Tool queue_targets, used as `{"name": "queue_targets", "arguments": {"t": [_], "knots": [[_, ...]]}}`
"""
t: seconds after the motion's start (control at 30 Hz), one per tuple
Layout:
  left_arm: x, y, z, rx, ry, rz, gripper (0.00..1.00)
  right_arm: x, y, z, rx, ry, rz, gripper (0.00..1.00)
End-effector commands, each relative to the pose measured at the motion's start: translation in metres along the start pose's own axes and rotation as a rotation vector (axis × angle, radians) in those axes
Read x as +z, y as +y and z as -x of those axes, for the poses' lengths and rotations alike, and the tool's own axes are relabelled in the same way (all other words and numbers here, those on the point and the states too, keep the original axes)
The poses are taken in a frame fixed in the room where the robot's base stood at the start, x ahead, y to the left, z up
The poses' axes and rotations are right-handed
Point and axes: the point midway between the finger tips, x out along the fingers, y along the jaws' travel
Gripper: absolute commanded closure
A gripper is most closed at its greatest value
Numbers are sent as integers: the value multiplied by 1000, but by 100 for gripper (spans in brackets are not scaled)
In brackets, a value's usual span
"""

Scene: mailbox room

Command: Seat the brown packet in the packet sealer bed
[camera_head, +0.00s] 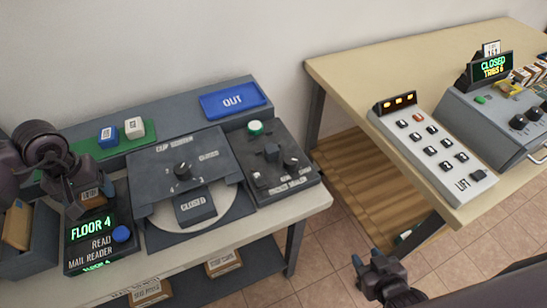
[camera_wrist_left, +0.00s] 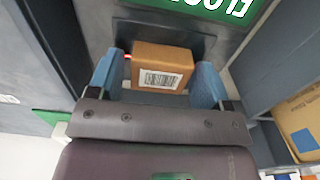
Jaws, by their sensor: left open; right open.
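The brown packet (camera_wrist_left: 163,56) has a white barcode label. In the left wrist view it lies between my left gripper's blue fingertips (camera_wrist_left: 163,82), on a dark surface below a green-lit display. My left gripper (camera_head: 91,199) is open around it, above the FLOOR 4 mail reader (camera_head: 88,236); a small brown patch shows there in the head view. My right gripper (camera_head: 368,272) is open and empty at the lower right.
The round-plate machine (camera_head: 183,180), marked CLOSED, stands between mail reader and green-button machine. A blue OUT tray (camera_head: 234,100) and two small blocks (camera_head: 121,130) are behind. A bin with brown packages (camera_head: 18,225) is at left. A second table (camera_head: 350,72) stands right, across a gap.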

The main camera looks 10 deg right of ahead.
Motion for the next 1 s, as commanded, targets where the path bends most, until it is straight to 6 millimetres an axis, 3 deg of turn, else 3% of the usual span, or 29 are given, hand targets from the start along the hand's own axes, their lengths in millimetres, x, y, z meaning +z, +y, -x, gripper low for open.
{"name": "queue_targets", "arguments": {"t": [0.17, 0.43, 1.0], "knots": [[0, 0, 0, 0, 0, 0, 29, 0, 0, 0, 0, 1, -1, 57], [0, 0, 0, 0, 0, 0, 69, -4, 0, -2, -2, 9, 4, 57], [0, 0, 22, 0, 1, 0, 69, -16, 4, 1, -1, 26, 15, 57]]}}
